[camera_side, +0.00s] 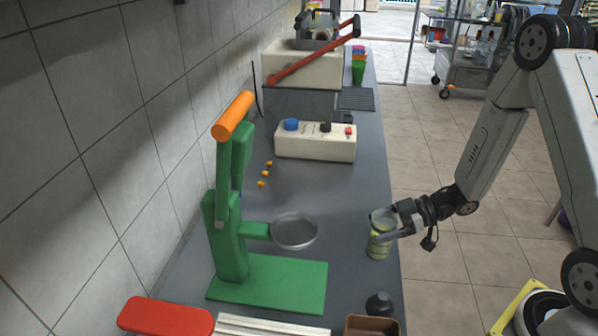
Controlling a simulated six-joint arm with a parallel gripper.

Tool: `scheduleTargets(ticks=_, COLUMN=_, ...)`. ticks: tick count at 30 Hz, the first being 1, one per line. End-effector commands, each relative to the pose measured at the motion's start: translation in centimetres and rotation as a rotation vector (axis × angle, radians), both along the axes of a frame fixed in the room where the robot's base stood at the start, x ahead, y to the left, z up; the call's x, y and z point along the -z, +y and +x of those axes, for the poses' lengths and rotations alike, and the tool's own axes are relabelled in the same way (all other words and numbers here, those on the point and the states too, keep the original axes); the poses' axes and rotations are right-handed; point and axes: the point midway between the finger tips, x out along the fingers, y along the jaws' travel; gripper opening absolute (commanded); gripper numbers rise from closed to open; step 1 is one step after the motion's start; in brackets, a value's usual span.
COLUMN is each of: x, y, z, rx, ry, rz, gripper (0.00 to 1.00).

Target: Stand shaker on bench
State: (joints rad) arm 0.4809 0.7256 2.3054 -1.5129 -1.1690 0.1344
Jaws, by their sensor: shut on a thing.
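The shaker (378,247) is a greenish, translucent cup-shaped vessel with a pale rim, near the right edge of the grey bench (350,206). It looks upright. My gripper (386,229) comes in from the right and is shut on the shaker near its upper part. Its fingers hide some of the shaker's side. Whether the shaker's base touches the bench or hangs just above it, I cannot tell.
A green press (230,235) with an orange handle and a round metal dish (295,231) stands left of the shaker. A dark bulb-shaped object (379,303) and a brown box (371,326) are in front. A white control box (315,147) is behind. Bench between is clear.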

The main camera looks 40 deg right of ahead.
Motion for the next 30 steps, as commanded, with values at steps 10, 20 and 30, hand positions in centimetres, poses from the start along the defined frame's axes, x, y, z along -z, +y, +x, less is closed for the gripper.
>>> scheduleTargets(ticks=10, x=2.7, y=0.0, z=0.0, rx=0.001, ry=0.001, rz=0.002, gripper=0.00)
scheduleTargets(ticks=20, x=4.2, y=0.0, z=0.0, rx=0.001, ry=-0.002, rz=0.001, gripper=0.00)
scheduleTargets(ticks=30, x=5.0, y=0.0, z=0.0, rx=0.000, ry=-0.002, rz=0.001, gripper=0.00)
